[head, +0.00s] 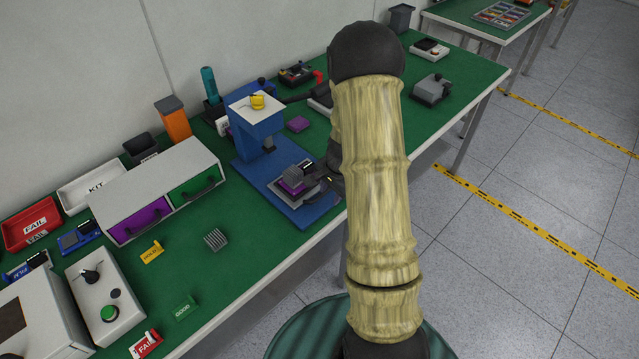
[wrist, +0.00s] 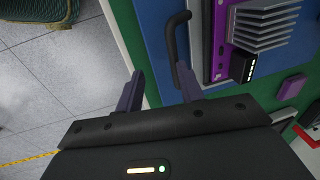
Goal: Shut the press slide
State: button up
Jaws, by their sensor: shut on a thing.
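The blue press (head: 262,128) stands on the green bench, with its blue base (head: 262,178) reaching toward the bench's front edge. The press slide (head: 304,198) is a grey plate out in front of the press column. It carries a purple fixture (wrist: 218,40) and a grey finned heat sink (wrist: 265,22). The slide's dark bar handle (wrist: 173,38) shows in the wrist view. My gripper (wrist: 160,88) is at this handle, shut on it; its two fingers show apart, with the right finger by the handle's lower end. In the head view my arm hides most of the gripper.
A white cabinet (head: 160,175) with purple and green drawers stands left of the press. A purple block (head: 298,124) lies behind the slide. A loose finned heat sink (head: 216,239) lies on the bench front. Open floor (head: 500,200) lies to the right.

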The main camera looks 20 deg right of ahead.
jog(key=s, duration=0.1)
jog(key=s+b, duration=0.1)
jog(key=s+d+f, duration=0.1)
notch_tip(320, 180, up, 18)
jog(key=s+d+p, duration=0.1)
jog(key=s+p, duration=0.1)
jog(key=s, duration=0.1)
jog(key=s+a+r+n+p, duration=0.4)
jog(key=a+n, duration=0.4)
jog(key=a, duration=0.2)
jog(key=shift+s+a+r+n+h+p, duration=0.2)
jog(key=shift+s+a+n+h+p, duration=0.15)
jog(key=shift+s+n+p, duration=0.1)
